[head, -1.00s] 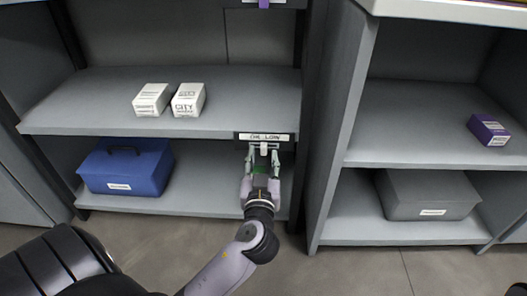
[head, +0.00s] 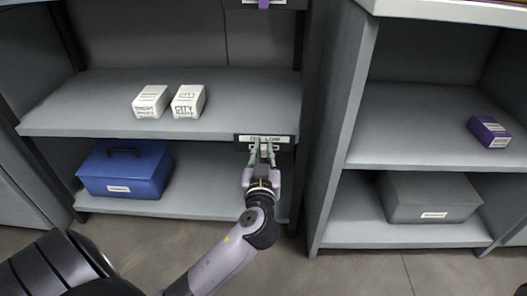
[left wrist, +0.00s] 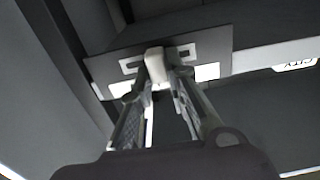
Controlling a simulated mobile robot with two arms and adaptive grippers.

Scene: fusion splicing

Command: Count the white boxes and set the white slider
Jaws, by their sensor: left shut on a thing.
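Two white boxes stand side by side on the left shelf: the left white box (head: 151,101) and the right white box (head: 188,101). A dark plate (head: 243,138) with a white label sits on that shelf's front edge. In the left wrist view the white slider (left wrist: 155,62) stands out from the plate, between two slots. My left gripper (head: 262,158) is at the plate from below. Its fingertips (left wrist: 162,88) are shut on the slider's knob. Part of the label is hidden behind the fingers. My right gripper is not in view.
A blue case (head: 125,170) sits on the lower left shelf. A purple box (head: 489,131) is on the right unit's shelf, above a grey case (head: 430,198). A purple slider (head: 264,4) shows at the top. Upright panels divide the two units.

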